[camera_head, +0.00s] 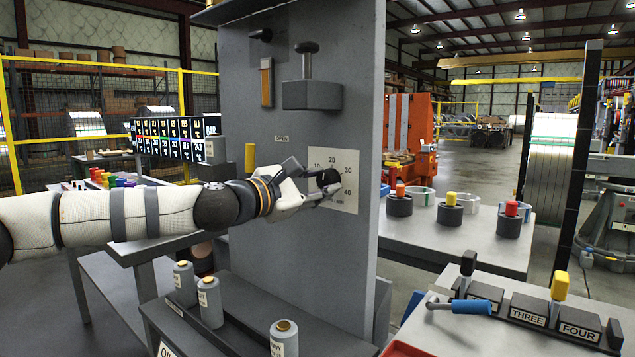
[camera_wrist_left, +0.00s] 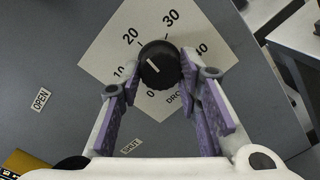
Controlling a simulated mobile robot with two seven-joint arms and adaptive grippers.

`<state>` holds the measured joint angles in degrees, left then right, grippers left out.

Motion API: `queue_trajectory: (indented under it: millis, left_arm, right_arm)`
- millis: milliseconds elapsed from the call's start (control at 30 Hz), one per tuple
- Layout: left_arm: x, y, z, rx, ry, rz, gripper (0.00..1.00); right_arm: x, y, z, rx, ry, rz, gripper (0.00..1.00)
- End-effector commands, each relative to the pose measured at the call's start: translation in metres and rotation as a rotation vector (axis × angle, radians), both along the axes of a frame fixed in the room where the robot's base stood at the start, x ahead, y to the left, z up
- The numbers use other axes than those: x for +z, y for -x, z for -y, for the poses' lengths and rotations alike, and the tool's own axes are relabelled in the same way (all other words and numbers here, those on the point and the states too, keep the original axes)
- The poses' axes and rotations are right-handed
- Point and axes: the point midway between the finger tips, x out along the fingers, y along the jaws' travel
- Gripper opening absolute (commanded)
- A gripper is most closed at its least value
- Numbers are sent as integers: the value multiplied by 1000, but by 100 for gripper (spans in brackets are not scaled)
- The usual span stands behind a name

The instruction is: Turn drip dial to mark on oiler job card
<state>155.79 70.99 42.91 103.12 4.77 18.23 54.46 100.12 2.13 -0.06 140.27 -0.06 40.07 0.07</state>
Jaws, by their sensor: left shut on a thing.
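The drip dial is a round black knob (camera_head: 328,178) on a pale square scale plate (camera_head: 347,199), fixed to a grey upright panel (camera_head: 310,130). In the left wrist view the knob (camera_wrist_left: 158,65) has a white pointer line directed up and left, roughly between 10 and 20. The plate (camera_wrist_left: 185,27) reads 0 to 40. My left gripper (camera_head: 318,186) reaches in from the left. In the wrist view its purple-padded fingers (camera_wrist_left: 158,92) are shut on the knob from both sides. I cannot pick out the oiler job card. My right gripper is not in view.
Small labelled bottles (camera_head: 210,302) stand on the ledge below my left arm. An OPEN label (camera_wrist_left: 40,99) and a SHUT label (camera_wrist_left: 131,146) are on the panel. A black fitting (camera_head: 311,92) juts out above the dial.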

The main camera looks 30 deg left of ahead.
Motion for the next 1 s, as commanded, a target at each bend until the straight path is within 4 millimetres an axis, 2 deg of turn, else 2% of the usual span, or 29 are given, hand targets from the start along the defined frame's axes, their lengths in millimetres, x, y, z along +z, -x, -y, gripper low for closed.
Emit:
queue_trajectory:
  millis: [600, 1000]
  left_arm:
    - [7, 2, -1, 3, -556, 47, 4]
    - [6, 1, -1, 3, -826, 68, 4]
  right_arm:
    - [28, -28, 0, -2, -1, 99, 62]
    - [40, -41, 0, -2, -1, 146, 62]
